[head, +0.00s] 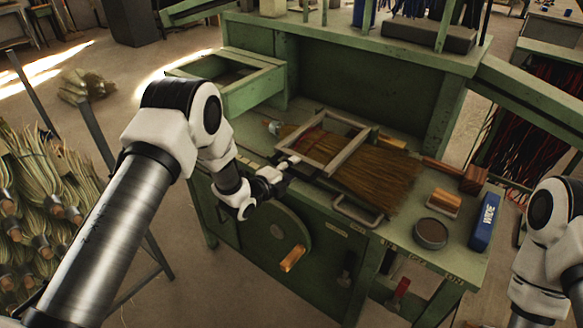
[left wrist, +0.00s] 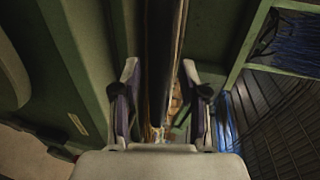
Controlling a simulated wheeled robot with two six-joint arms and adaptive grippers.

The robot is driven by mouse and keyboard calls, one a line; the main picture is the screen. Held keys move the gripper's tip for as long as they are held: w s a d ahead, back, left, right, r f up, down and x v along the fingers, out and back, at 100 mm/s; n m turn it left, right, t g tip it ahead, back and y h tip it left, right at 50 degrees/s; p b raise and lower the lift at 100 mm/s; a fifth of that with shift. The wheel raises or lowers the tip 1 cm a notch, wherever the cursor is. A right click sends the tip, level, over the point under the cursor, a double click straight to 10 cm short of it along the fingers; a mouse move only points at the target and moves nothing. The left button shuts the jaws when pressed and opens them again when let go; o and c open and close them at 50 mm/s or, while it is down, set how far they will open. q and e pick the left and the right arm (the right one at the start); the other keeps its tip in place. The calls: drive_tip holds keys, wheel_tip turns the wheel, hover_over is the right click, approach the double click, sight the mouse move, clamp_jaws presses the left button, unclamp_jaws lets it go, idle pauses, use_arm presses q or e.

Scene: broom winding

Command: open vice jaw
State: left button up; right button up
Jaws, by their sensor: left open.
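The vice (head: 348,148) is a greyish rectangular frame lying over a flat brown broom (head: 385,178) on the green workbench. The broom's bristles spread to the right and its handle end points left. My left gripper (head: 288,164) is at the frame's front left corner, above the bench's front edge. In the left wrist view its two fingers (left wrist: 160,100) are apart, with a long dark bar (left wrist: 161,55) running between them. I cannot tell whether they touch it. My right arm is at the right edge of the head view; its gripper is out of view.
A round dark tin (head: 431,233), a wood-backed brush (head: 444,201) and a blue box (head: 485,222) stand on the bench's right side. A metal loop handle (head: 358,212) is at the front edge. A green wheel with a wooden handle (head: 292,258) is below. An open drawer (head: 235,82) juts left.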

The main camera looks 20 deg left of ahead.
use_arm(q)
drive_tip(key=shift+a+f, duration=0.1)
drive_tip(key=shift+a, duration=0.2)
drive_tip(key=shift+d, duration=0.1)
clamp_jaws()
